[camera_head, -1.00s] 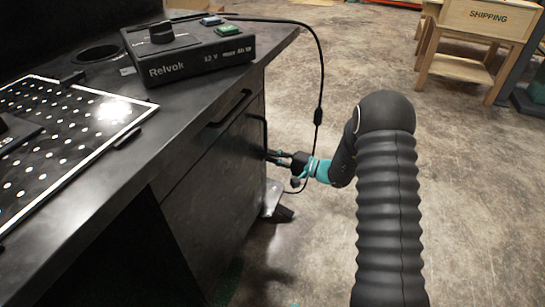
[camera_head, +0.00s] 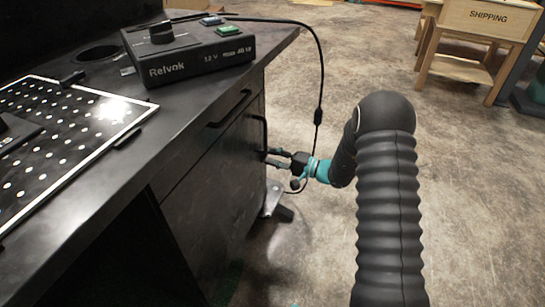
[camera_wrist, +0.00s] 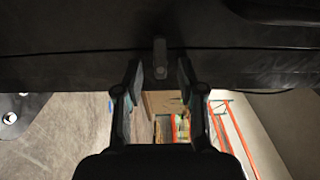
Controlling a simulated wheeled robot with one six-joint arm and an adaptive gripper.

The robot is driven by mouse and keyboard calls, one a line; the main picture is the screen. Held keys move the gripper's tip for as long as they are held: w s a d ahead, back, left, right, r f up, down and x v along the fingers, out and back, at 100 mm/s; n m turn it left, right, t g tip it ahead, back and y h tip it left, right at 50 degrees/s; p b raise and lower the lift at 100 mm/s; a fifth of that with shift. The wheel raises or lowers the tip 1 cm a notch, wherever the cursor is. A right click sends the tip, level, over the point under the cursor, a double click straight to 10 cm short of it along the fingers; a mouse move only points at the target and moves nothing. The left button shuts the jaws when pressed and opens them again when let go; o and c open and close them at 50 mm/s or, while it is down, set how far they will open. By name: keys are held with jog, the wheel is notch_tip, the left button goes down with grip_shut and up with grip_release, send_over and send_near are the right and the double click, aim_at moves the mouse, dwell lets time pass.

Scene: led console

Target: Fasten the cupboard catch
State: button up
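The cupboard (camera_head: 215,190) is the dark cabinet under the worktop, with a dark bar handle (camera_head: 263,130) near its right edge. In the wrist view a small grey upright tab, which looks like the catch (camera_wrist: 160,57), stands across a seam in the dark cupboard front. My gripper (camera_head: 268,157) is at the cupboard's right side, below the worktop. It also shows in the wrist view (camera_wrist: 160,73), with its fingers open and one on each side of the tab's lower end. I cannot tell whether they touch it. The head view is too small to show the catch.
A black Relvok power unit (camera_head: 190,45) and a perforated panel (camera_head: 65,130) sit on the worktop (camera_head: 150,165). A black cable (camera_head: 319,75) hangs down beside my gripper.

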jog(key=v, duration=1.2)
dwell(0.5)
